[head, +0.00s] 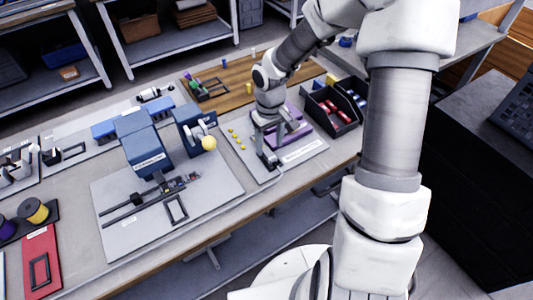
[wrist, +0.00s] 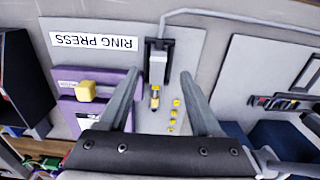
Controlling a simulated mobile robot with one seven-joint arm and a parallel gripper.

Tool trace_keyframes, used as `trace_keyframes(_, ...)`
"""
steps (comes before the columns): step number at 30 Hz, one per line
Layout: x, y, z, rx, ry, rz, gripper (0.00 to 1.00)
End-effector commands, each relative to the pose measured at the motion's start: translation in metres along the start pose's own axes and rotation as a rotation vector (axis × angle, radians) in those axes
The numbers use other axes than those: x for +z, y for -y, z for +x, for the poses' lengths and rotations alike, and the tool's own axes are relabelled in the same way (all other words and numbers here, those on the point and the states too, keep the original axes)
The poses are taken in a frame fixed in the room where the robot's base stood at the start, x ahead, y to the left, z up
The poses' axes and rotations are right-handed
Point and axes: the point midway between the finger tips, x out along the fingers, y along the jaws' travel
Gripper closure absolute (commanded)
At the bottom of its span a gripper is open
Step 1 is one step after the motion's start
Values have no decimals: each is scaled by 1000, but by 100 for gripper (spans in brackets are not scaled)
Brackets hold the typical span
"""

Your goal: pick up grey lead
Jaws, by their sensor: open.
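What I take for the grey lead (wrist: 157,68) is a grey block-like body with a brass-coloured tip, in a dark holder on a light grey board in the wrist view. A thin grey cable runs from its top end off to the right. In the head view the lead (head: 268,157) shows just below my gripper (head: 269,140). In the wrist view my gripper (wrist: 160,76) is open and empty, with one finger on each side of the lead in the picture. I cannot tell the exact height gap, but no grip shows.
A purple fixture (wrist: 95,102) with a yellow knob (wrist: 98,90) stands left of the lead, near the RING PRESS label (wrist: 93,41). Several small yellow pieces (wrist: 174,113) lie to its right. Dark bins (head: 330,110) with red parts and a blue press (head: 143,145) stand either side.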

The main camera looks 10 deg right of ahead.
Motion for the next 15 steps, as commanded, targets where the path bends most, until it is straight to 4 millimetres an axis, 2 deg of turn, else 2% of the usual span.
trace_keyframes(9, -8, -3, 43, -1, 2, -1, 35)
trace_keyframes(15, -8, -3, 49, 0, 0, 0, 35)
